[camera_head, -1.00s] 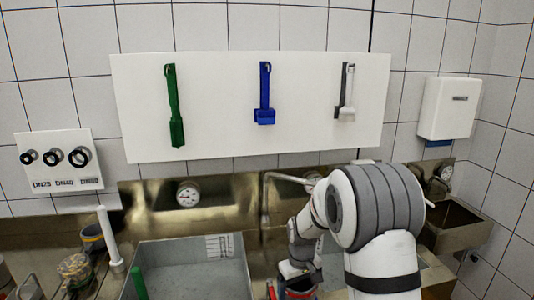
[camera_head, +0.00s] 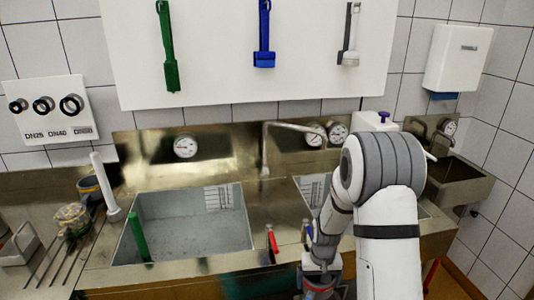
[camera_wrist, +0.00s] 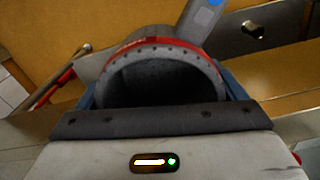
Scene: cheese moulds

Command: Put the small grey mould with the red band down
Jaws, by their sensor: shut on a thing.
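The small grey mould with the red band (camera_wrist: 160,80) is in my gripper in the wrist view. Its dark, round open mouth faces the camera, and the red band runs around the rim. My gripper (camera_wrist: 162,92) is shut on it, with a blue-grey jaw on each side. In the head view my gripper (camera_head: 320,284) is low at the bottom edge, in front of the sink counter. A bit of red shows there; the rest of the mould is mostly hidden. I cannot tell whether the mould touches anything below.
A sink basin (camera_head: 190,222) with a green-handled tool (camera_head: 138,236) is left of my arm. A second basin (camera_head: 312,188) is partly behind my arm. A tap with a red handle (camera_head: 272,241) stands close left of my gripper.

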